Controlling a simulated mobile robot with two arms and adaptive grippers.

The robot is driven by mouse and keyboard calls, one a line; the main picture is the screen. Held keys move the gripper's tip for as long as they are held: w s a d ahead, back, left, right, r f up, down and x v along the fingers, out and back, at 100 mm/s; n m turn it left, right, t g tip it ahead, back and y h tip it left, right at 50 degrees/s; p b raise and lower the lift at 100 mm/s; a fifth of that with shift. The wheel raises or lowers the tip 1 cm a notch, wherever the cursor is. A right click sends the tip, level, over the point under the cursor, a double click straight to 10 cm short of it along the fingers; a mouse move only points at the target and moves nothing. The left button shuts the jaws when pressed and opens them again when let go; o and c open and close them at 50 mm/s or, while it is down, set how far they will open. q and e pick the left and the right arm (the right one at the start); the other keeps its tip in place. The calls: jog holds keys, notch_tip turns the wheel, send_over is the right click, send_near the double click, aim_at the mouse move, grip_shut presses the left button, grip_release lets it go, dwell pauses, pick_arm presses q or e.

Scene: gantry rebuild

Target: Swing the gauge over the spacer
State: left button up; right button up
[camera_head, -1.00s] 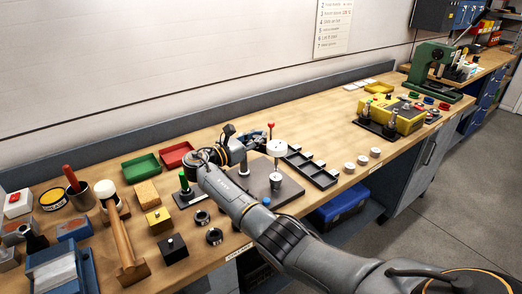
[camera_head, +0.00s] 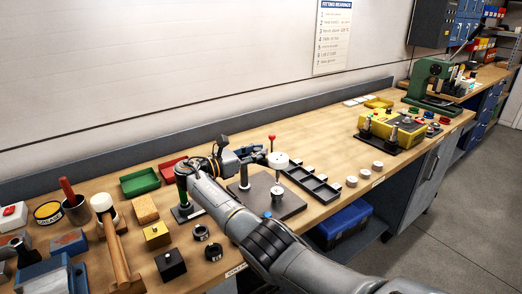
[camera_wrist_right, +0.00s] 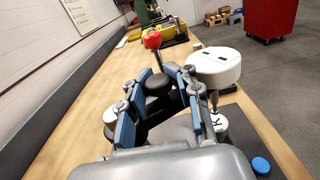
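The gauge (camera_head: 277,159), a white round head on a thin stem, stands above a dark plate (camera_head: 289,207). In the wrist view the gauge (camera_wrist_right: 215,65) is right of my fingers. A small grey piece (camera_head: 277,190), perhaps the spacer, shows under the stem; I cannot tell whether they touch. A red ball knob (camera_wrist_right: 152,40) on a rod rises beyond the fingers. My right gripper (camera_head: 259,154) is beside the gauge head; its fingers (camera_wrist_right: 160,76) are apart, with a dark round knob (camera_wrist_right: 156,92) showing between them. Contact is unclear. My left gripper is out of view.
Green (camera_head: 140,182) and red (camera_head: 169,170) trays stand left. The bench behind the gauge is clear.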

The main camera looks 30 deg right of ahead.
jog(key=shift+w+a+r, duration=0.1)
jog(key=shift+a, duration=0.5)
jog(key=shift+d, duration=0.15)
jog(key=a, duration=1.2)
jog(key=shift+a, duration=0.2)
